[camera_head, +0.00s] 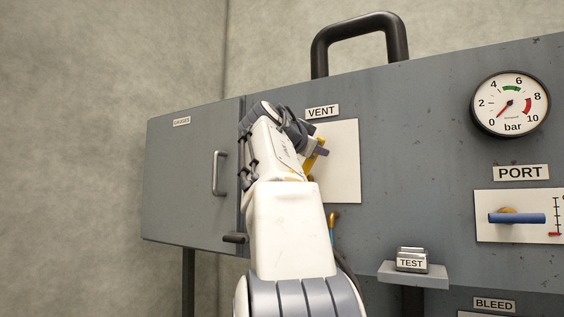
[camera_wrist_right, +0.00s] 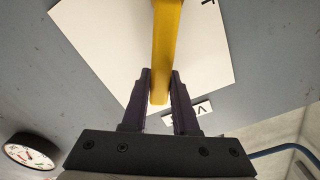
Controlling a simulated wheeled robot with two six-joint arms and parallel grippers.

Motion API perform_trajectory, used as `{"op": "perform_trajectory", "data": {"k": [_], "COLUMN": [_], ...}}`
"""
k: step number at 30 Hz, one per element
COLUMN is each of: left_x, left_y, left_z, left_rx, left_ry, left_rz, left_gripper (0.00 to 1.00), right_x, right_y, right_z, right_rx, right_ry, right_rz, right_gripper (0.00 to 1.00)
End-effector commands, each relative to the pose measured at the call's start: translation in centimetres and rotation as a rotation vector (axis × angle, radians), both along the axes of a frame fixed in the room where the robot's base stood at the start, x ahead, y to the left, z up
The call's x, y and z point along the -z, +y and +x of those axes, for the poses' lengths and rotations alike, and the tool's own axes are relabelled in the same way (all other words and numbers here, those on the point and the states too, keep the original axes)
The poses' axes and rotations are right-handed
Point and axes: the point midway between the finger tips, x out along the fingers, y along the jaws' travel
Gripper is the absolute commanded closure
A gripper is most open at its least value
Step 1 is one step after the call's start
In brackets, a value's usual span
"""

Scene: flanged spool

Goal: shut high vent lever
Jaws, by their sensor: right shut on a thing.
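The vent lever is a yellow handle that shows in the right wrist view (camera_wrist_right: 166,45), in front of a white plate (camera_wrist_right: 110,50). My right gripper (camera_wrist_right: 160,88) is shut on its end, with one dark finger on each side. In the head view, my right arm reaches up to the panel and covers most of the lever; only a yellow part (camera_head: 315,157) shows beside the gripper (camera_head: 318,150). The VENT label (camera_head: 322,112) sits above the white plate (camera_head: 345,160). The lever's pivot is hidden. My left gripper is not in view.
The grey panel carries a pressure gauge (camera_head: 510,104) and a blue PORT lever (camera_head: 516,218) at right. A TEST block (camera_head: 411,260) sits on a small shelf (camera_head: 414,275) below. A closed cabinet door (camera_head: 180,180) with a handle (camera_head: 218,173) is at left. A black handle (camera_head: 360,35) tops the panel.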

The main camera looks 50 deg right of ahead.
Motion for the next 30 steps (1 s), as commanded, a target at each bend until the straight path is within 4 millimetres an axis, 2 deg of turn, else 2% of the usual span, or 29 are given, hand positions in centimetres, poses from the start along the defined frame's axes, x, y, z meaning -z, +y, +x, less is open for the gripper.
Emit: {"op": "perform_trajectory", "data": {"k": [1,12,21,30], "left_x": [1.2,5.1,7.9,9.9], "left_y": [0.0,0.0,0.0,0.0], "left_z": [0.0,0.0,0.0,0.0], "left_rx": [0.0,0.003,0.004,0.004], "left_ry": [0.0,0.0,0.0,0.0], "left_rz": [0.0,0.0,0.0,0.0], "left_gripper": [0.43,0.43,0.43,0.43], "right_x": [0.7,2.7,4.8,6.5], "right_y": [-0.3,-0.9,-1.1,-1.1], "right_z": [-0.7,-3.0,-4.0,-4.4], "right_rx": [0.006,0.008,0.007,0.008], "right_ry": [-0.048,-0.395,-0.667,-0.882], "right_rz": [0.004,0.059,0.104,0.141], "right_gripper": [1.0,1.0,1.0,1.0]}}
